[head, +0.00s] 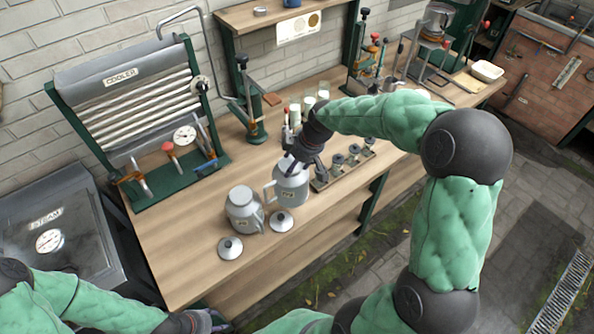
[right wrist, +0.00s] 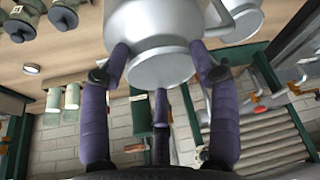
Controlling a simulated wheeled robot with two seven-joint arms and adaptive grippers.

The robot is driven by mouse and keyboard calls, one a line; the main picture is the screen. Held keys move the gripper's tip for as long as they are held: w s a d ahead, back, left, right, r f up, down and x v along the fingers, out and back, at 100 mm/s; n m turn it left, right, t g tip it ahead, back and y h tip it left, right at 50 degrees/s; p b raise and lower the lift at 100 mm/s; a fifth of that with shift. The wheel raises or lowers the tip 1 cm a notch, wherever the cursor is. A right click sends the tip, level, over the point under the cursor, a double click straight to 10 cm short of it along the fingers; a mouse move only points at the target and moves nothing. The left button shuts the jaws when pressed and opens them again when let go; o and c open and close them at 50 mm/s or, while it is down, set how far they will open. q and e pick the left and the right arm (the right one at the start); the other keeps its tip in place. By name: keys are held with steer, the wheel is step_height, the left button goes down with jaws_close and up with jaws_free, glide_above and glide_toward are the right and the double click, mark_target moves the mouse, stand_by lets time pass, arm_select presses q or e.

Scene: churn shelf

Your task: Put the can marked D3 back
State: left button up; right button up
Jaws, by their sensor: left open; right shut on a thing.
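A grey metal can (head: 291,188) with a handle and a small label is in my right gripper (head: 299,163). That gripper is shut on it from above and behind. In the right wrist view the same can (right wrist: 160,25) sits between the purple fingers. I cannot tell whether it touches the bench. A second grey can (head: 243,211) stands upright just left of it. Both labels are too small to read, so I cannot tell which is D3. Two round lids (head: 230,248) (head: 281,221) lie in front of the cans. My left gripper (head: 210,321) is open and empty at the bench's front edge.
The cooler rack (head: 125,85) stands on the left of the wooden bench (head: 180,250). A steam unit (head: 50,240) is beyond its left end. A strip holding several small jars (head: 338,170) is right of the held can. White glasses (head: 309,101) stand behind.

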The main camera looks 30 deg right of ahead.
steer(key=shift+w+d+f+b, duration=0.15)
steer(key=shift+w+d+f, duration=0.2)
steer(key=shift+w+f, duration=0.75)
steer(key=shift+w+d+f+b, duration=0.2)
steer(key=shift+w+d+f, duration=0.15)
steer(key=shift+f, duration=1.4)
steer(key=shift+w+d+f+b, duration=0.15)
steer(key=shift+w+d+f, duration=0.15)
steer(key=shift+w+f, duration=0.8)
steer(key=shift+s+f, duration=0.3)
steer(key=shift+f, duration=0.1)
steer(key=o, duration=1.7)
steer(key=shift+s+a+f, duration=0.1)
steer(key=shift+s, duration=0.05)
steer(key=p+v, duration=0.1)
steer(key=v, duration=1.1)
